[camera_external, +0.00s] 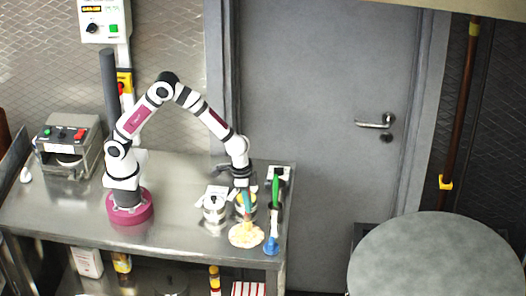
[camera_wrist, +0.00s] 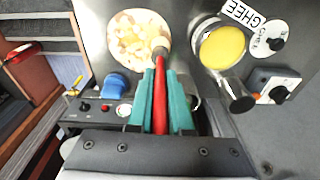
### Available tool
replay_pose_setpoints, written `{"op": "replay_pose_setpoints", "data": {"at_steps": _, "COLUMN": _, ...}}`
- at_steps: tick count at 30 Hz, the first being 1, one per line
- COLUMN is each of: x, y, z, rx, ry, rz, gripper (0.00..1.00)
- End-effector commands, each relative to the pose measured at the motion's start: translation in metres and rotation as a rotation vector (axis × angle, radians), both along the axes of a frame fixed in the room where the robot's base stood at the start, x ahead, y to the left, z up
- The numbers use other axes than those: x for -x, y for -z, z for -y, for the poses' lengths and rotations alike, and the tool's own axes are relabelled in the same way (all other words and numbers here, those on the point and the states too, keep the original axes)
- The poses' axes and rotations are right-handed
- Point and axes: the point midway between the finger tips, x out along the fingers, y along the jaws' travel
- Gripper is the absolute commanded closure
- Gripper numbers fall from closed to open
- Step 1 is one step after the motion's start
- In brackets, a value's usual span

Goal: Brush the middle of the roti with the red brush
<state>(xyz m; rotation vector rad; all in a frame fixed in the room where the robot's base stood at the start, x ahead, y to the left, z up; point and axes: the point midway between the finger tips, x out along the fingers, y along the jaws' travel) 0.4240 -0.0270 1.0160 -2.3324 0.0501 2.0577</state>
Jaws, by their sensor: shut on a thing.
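The roti (camera_wrist: 132,35) is a round, pale, browned bread on the steel table; it also shows in the external view (camera_external: 246,236). My gripper (camera_wrist: 161,78) is shut on the handle of the red brush (camera_wrist: 160,100), between its teal fingers. The brush points down, and its head (camera_wrist: 160,45) overlaps the right side of the roti in the wrist view. Whether the bristles touch the bread cannot be told. In the external view my gripper (camera_external: 243,193) is above the roti, and the red handle is mostly hidden.
A ghee pot (camera_wrist: 222,47) with yellow contents is right of the roti in the wrist view.

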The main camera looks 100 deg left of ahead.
Motion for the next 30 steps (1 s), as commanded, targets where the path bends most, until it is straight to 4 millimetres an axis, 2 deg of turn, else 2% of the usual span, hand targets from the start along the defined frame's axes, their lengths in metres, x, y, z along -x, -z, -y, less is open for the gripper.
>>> {"op": "replay_pose_setpoints", "data": {"at_steps": 3, "x": -0.009, "y": 0.000, "z": 0.002, "rx": 0.001, "ry": 0.001, "rz": 0.000, "gripper": 1.00}}
{"op": "replay_pose_setpoints", "data": {"at_steps": 28, "x": -0.008, "y": 0.000, "z": 0.079, "rx": 0.001, "ry": 0.001, "rz": 0.000, "gripper": 1.00}}
{"op": "replay_pose_setpoints", "data": {"at_steps": 30, "x": -0.009, "y": -0.008, "z": 0.078, "rx": 0.001, "ry": -0.002, "rz": 0.004, "gripper": 1.00}}
